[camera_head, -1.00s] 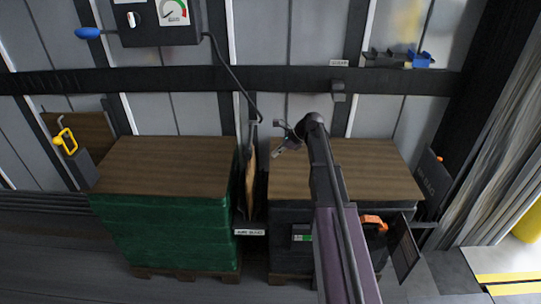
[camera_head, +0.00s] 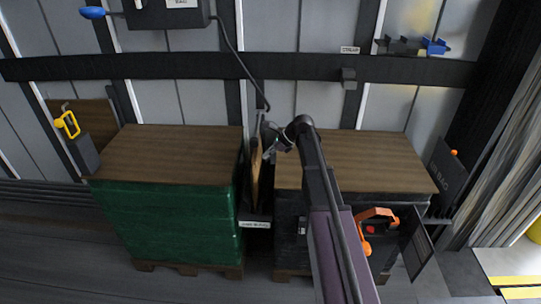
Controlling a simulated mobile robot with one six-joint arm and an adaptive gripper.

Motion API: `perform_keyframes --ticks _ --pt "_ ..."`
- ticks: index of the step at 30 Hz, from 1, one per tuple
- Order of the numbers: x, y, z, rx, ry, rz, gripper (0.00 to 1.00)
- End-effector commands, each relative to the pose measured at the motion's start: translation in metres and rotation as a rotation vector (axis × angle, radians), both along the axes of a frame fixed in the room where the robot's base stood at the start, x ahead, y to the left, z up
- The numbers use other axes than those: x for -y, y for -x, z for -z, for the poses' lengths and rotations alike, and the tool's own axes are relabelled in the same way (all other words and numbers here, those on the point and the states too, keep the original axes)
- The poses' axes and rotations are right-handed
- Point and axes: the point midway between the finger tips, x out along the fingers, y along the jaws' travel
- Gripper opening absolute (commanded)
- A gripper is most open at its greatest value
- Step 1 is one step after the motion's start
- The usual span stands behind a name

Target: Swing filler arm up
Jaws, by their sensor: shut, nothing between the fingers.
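My gripper (camera_head: 270,134) is shut and empty, at the top of the narrow gap between the two loads. It is beside or in front of the upper end of a brown bag (camera_head: 256,168) standing in that gap. A dark hose (camera_head: 233,62) runs from the wall box (camera_head: 163,15) down to the same spot, and I cannot tell whether my gripper touches it. A filler arm is not clearly distinguishable; the fittings at the hose end are small and partly hidden by my gripper.
A green-wrapped load (camera_head: 180,225) stands left and a dark-wrapped load (camera_head: 400,165) right, both with wooden tops. An orange handle (camera_head: 377,216) and an open dark flap (camera_head: 417,250) stick out at right. A yellow handle (camera_head: 68,125) is far left. A dark rail (camera_head: 200,66) crosses the wall.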

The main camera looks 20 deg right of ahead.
Motion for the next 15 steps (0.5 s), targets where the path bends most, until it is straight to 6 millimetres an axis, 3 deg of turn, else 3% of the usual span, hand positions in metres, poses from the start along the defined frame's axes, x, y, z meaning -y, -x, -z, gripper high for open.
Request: perform_keyframes --ticks 2,15 --pt "-0.004 -0.001 0.007 0.000 0.000 0.000 0.00" --pt "-0.015 -0.005 -0.025 -0.001 0.000 -0.001 0.00"
